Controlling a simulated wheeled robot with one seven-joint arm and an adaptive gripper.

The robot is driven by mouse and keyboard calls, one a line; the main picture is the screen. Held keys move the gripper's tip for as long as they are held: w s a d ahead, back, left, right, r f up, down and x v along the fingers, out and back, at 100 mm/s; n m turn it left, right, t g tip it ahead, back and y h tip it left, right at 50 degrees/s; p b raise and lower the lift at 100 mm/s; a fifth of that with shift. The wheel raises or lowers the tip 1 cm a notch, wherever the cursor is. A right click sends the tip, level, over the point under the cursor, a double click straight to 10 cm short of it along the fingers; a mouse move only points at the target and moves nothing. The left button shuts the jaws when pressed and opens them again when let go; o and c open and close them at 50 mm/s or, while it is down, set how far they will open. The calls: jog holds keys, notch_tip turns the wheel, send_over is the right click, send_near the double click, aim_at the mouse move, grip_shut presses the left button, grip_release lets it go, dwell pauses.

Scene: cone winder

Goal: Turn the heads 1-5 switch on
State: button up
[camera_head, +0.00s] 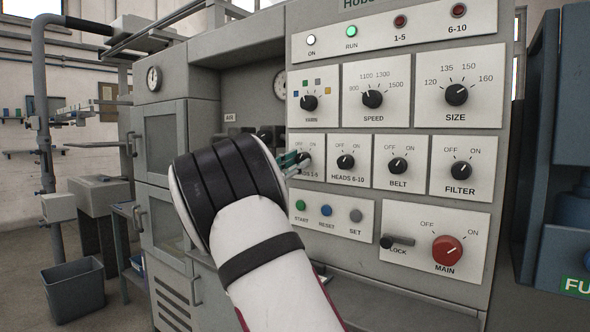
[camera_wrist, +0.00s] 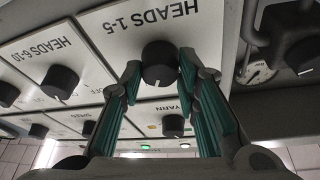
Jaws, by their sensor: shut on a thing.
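The heads 1-5 switch (camera_head: 305,159) is a black round knob on a white plate in the middle of the panel, partly hidden by my gripper in the head view. In the wrist view the knob (camera_wrist: 159,62) appears under the upside-down "HEADS 1-5" label, between my fingertips. My gripper (camera_head: 296,162) comes from the left with green-padded fingers. In the wrist view the gripper (camera_wrist: 160,78) is shut on the knob's sides. Most of its OFF/ON lettering is hidden, and its exact pointer angle is hard to tell.
The heads 6-10 knob (camera_head: 346,162) sits close at the right and the yarn knob (camera_head: 309,102) just above. Start, reset and set buttons (camera_head: 327,210) lie below. The RUN lamp (camera_head: 352,31) glows green; the 1-5 lamp (camera_head: 400,21) looks dark red.

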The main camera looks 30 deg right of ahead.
jog(key=shift+m, duration=0.3)
jog(key=o, duration=1.2)
jog(key=shift+c, duration=0.2)
jog(key=v, duration=1.2)
jog(key=shift+w+a+r, duration=0.1)
jog(key=shift+r, duration=0.05)
